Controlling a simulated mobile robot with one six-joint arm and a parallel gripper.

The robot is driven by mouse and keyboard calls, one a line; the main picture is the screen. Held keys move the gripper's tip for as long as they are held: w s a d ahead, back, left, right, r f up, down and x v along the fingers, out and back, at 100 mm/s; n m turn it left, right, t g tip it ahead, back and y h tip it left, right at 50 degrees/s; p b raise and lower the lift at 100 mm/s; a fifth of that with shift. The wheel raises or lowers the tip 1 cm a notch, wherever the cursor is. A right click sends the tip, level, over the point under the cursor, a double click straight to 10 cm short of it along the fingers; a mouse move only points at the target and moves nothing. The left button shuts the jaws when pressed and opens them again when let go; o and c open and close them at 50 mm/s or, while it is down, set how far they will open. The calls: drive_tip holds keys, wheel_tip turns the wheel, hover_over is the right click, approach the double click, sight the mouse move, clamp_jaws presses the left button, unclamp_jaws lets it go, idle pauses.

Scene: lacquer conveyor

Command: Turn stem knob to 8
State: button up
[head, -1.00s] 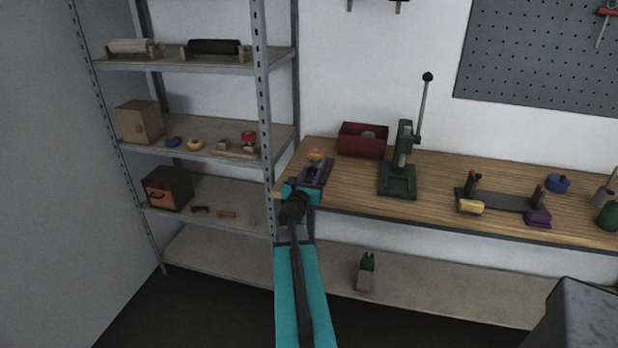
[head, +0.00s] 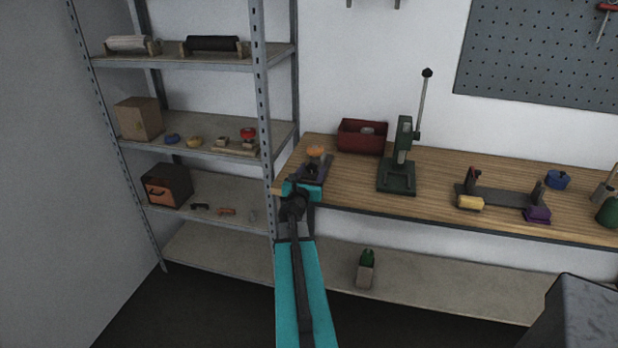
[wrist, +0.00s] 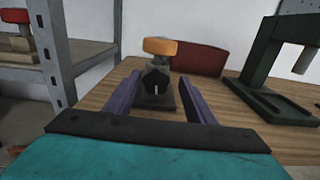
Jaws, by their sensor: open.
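An orange knob (wrist: 160,47) sits on top of a grey stem above a dark, faceted body (wrist: 156,80) with a white mark on its front. The piece stands upright near the left end of the wooden bench. The orange knob also shows in the head view (head: 316,151). My gripper (wrist: 160,77) is open, with one purple finger on each side of the dark body, below the orange knob. I see a gap at each side and nothing held. In the head view my gripper (head: 313,170) is just in front of the knob piece. No scale numbers can be read.
A red bin (head: 350,138) stands behind the knob piece, and a green lever press (head: 396,178) to its right. A metal shelf upright (head: 263,90) is close on the left. A red-knobbed piece (head: 248,133) sits on the shelf. Some bare bench (head: 345,185) lies between gripper and press.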

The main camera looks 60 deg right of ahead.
drive_tip(key=shift+a, duration=0.1)
drive_tip(key=shift+a, duration=0.4)
drive_tip(key=p+v, duration=0.5)
drive_tip(key=v, duration=0.2)
drive_tip(key=shift+a, duration=0.3)
drive_tip(key=shift+s+a+r+p, duration=0.1)
drive_tip(key=shift+s+a+p, duration=0.2)
drive_tip(key=shift+p, duration=0.8)
drive_tip(key=shift+p+v, duration=2.2)
drive_tip(key=shift+p, duration=1.7)
drive_tip(key=shift+s, duration=0.1)
